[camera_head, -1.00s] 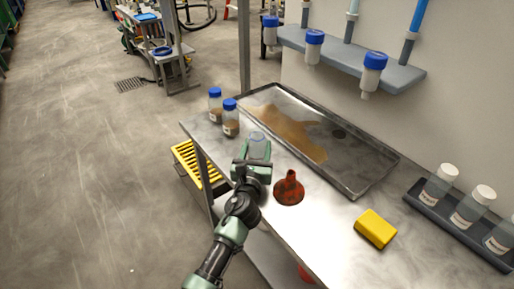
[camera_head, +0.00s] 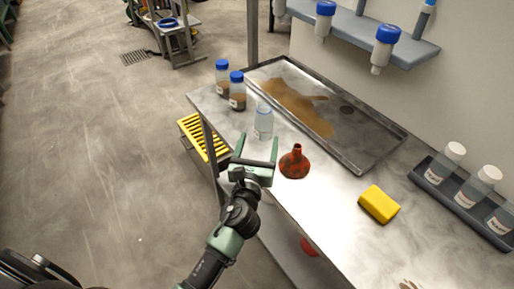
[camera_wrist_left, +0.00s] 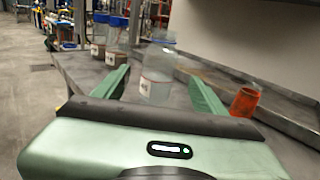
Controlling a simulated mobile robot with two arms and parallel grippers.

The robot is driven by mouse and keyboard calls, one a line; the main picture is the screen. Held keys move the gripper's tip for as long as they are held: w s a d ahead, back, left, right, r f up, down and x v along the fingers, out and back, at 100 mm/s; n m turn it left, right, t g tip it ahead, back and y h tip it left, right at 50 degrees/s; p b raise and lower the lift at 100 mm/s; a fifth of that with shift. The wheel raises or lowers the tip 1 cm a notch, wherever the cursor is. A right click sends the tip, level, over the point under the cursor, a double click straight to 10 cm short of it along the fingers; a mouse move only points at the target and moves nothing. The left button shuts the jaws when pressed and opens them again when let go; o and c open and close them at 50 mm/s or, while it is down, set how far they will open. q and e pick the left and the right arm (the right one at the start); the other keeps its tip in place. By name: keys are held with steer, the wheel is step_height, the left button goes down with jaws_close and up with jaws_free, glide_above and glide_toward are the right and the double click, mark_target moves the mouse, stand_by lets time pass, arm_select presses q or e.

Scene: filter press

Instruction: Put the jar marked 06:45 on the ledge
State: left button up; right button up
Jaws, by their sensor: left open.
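A clear jar (camera_head: 263,123) with a pale label stands upright on the steel bench (camera_head: 335,215). Two blue-capped jars with brown contents, one at the back (camera_head: 222,78) and one nearer (camera_head: 237,92), stand behind it on the left. The labels are too small to read, so I cannot tell which is marked 06:45. My left gripper (camera_head: 257,147) is open and empty, its fingertips just short of the clear jar. In the left wrist view the clear jar (camera_wrist_left: 157,85) shows between and beyond the fingers. My right gripper is out of view.
A grey wall ledge (camera_head: 350,28) holds blue-capped vessels. A shallow tray (camera_head: 376,160) with a brown stain lies along the wall. A red funnel (camera_head: 294,164) stands close right of my gripper. A yellow block (camera_head: 379,204) and a dark rack (camera_head: 447,197) of white-capped bottles are farther right.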

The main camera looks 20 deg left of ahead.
arm_select(q)
steer(key=shift+s+d, duration=0.15)
steer(key=shift+s, duration=1.05)
